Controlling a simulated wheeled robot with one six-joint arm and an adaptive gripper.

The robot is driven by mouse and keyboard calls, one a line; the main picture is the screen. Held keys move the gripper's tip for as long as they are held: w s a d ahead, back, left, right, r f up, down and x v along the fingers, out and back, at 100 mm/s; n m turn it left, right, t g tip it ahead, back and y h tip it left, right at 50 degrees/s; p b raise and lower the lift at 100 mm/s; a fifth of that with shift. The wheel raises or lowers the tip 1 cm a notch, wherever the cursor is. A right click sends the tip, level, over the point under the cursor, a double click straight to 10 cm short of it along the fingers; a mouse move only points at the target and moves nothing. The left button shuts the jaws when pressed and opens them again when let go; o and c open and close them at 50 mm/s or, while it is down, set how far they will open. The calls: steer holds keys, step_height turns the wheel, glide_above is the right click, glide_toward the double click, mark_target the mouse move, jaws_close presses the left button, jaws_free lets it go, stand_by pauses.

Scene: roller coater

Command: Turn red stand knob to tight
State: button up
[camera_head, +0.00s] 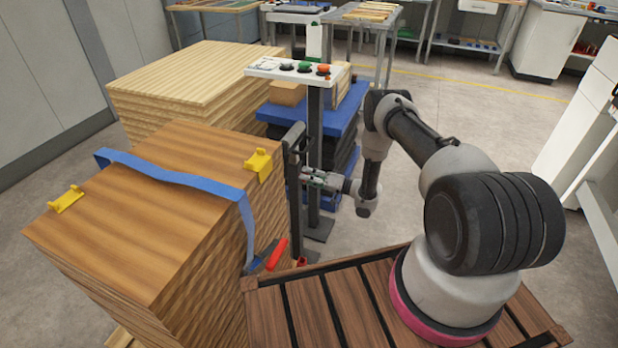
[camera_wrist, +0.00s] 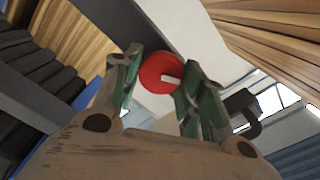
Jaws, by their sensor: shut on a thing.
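The red stand knob (camera_wrist: 160,73) is a round red disc with a white mark, seen in the wrist view on a dark grey post (camera_wrist: 128,28). My gripper (camera_wrist: 158,84) has its green-padded fingers on either side of the knob and is shut on it. In the head view my gripper (camera_head: 306,178) reaches the upright dark stand post (camera_head: 294,200) from the right. The knob itself is hidden or too small to make out there.
A tall wood stack (camera_head: 150,210) with a blue strap (camera_head: 180,175) and yellow corner pieces stands left of the post. A control panel (camera_head: 292,70) on a pedestal and a blue lift table (camera_head: 335,110) stand behind. Open floor (camera_head: 470,115) lies to the right.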

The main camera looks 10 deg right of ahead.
steer(key=m, duration=0.6)
steer(key=shift+d+f, duration=0.1)
stand_by(0.5)
steer(key=shift+w, duration=0.1)
steer(key=o, duration=1)
steer(key=v, duration=1.2)
